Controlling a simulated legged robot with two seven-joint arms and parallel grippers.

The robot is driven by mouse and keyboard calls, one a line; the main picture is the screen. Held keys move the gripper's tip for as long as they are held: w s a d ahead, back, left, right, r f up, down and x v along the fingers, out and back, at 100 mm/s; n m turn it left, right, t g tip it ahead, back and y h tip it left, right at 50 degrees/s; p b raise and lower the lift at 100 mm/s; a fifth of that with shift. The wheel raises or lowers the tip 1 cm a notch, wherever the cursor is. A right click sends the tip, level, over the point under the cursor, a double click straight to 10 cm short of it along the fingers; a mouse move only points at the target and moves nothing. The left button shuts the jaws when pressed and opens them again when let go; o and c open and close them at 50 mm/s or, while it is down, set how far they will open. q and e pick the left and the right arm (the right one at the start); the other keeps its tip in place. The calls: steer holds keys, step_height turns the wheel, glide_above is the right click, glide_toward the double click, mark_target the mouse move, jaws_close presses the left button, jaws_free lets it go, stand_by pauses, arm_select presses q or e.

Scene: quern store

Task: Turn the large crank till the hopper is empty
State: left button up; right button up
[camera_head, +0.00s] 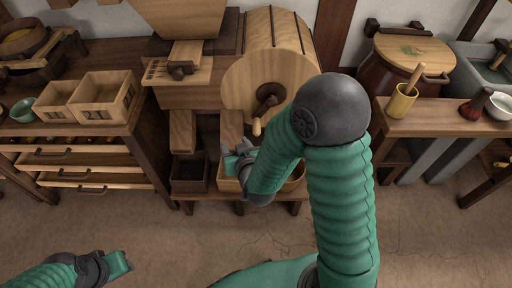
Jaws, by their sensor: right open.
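The large crank (267,100) is a dark arm with a pale wooden handle, on the round front of a wooden drum (240,80). Its handle points down and slightly left. The wooden hopper (182,16) stands at the top, cut off by the picture edge; its inside is not visible. My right gripper (238,158) is open, below and slightly left of the crank handle, apart from it in the picture. Its fingers look small against the chutes and boxes behind. My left gripper (124,262) is low at the left, over the floor, away from the machine; its jaws are unclear.
Below the machine are wooden chutes (182,131) and a dark box (188,173). A left bench holds two wooden boxes (102,97) and a green bowl (22,110). A right bench holds a yellow cup (401,102); a lidded barrel (408,58) stands behind. The front floor is clear.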

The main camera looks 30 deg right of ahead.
mark_target(257, 135)
steer(key=s+d+f+m+t+h+b, duration=0.1)
steer(key=d+f+m+t+h+b, duration=0.2)
steer(key=d+f+h+b, duration=0.5)
steer(key=shift+y, duration=0.5)
steer(key=x, duration=0.3)
steer(key=b+x, duration=0.1)
steer(key=x, duration=0.2)
steer(key=b+x, duration=0.1)
steer(key=x, duration=0.2)
steer(key=shift+w+a+f, duration=0.15)
steer(key=shift+w+f, duration=0.2)
steer(key=shift+w, duration=0.05)
steer(key=shift+w+r, duration=0.1)
steer(key=shift+r, duration=0.1)
arm_select(q)
steer(key=s+x, duration=0.3)
steer(key=x, duration=1)
steer(key=shift+f, duration=0.65)
arm_select(e)
jaws_close()
